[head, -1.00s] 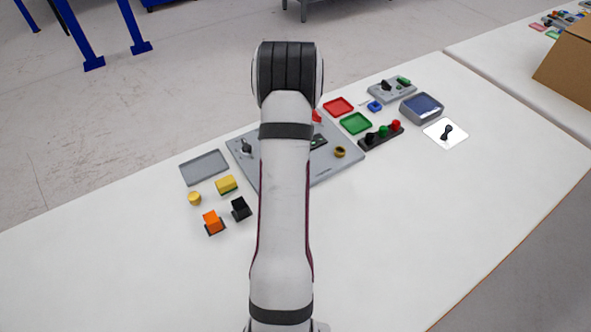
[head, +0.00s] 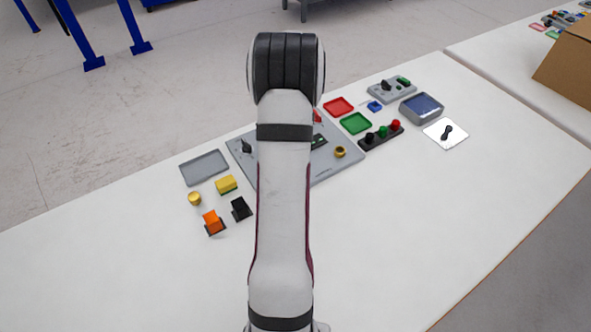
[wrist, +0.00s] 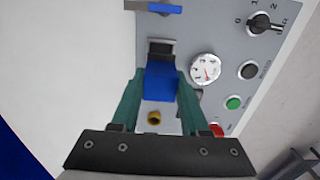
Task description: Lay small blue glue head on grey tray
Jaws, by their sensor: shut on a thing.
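The small blue glue head (wrist: 160,84) is a blue block between the green fingers of my gripper (wrist: 160,76) in the wrist view. The fingers are shut on it, and it is held over the grey panel (wrist: 205,30). In the head view my arm hides the gripper and the glue head. The grey tray (head: 204,168) lies flat and empty on the white table at the left, beside the panel's left edge. I cannot make out the tray in the wrist view.
The panel bears a gauge (wrist: 205,69), a black knob (wrist: 264,23) and buttons. Near the tray are a yellow block (head: 226,185), a yellow round piece (head: 194,199), an orange block (head: 212,222) and a black block (head: 240,208). The front table is clear.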

